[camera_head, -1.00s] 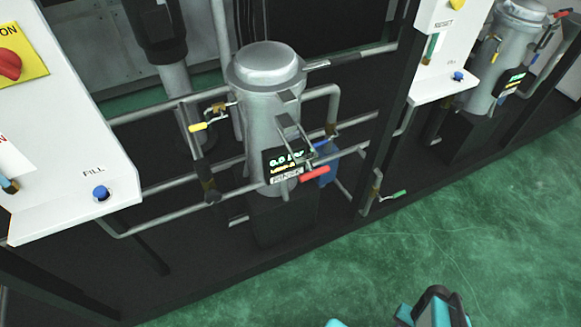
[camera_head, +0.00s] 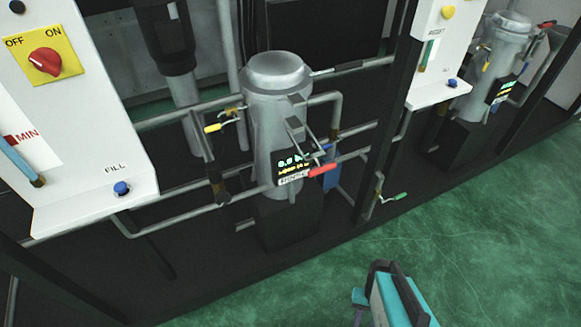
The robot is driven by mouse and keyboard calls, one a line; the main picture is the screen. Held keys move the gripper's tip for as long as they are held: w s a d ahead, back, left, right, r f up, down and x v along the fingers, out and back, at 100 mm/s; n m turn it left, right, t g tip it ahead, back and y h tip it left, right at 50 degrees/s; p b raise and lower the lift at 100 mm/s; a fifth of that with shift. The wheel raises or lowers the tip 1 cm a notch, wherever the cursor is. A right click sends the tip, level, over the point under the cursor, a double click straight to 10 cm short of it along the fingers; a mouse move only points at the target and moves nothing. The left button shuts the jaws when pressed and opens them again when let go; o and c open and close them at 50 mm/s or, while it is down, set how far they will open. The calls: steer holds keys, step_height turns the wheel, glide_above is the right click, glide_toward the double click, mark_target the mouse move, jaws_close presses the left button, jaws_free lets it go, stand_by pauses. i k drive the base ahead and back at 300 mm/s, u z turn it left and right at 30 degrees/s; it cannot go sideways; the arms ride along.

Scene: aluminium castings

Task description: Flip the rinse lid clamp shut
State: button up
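The rinse vessel (camera_head: 262,125) is a grey upright cylinder in the middle of the view, with a small lit display (camera_head: 292,166) and a label plate on its front. Its domed lid (camera_head: 276,70) sits on top. The lid clamp is on the vessel's front right side: grey bars run down from a bracket (camera_head: 296,126) to a red handle (camera_head: 322,170), which sticks out low, away from the lid. A teal and dark part of my arm shows at the bottom right, well short of the vessel. I cannot make out gripper fingers on it.
White panels stand left (camera_head: 85,120) and right (camera_head: 437,50) of the vessel, with a dark post (camera_head: 385,120) to its right. Pipes with a yellow-handled valve (camera_head: 213,128) and a green-handled valve (camera_head: 397,197) surround it. A similar vessel (camera_head: 490,70) stands far right. The green floor (camera_head: 480,230) in front is clear.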

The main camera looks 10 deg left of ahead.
mark_target(315, 157)
steer(key=z, duration=1.35)
steer(key=k, duration=0.1)
steer(key=u, duration=2.55)
steer(key=k, duration=0.6)
steer(key=z, duration=0.45)
steer(key=i, duration=0.55)
steer(key=u, duration=0.05)
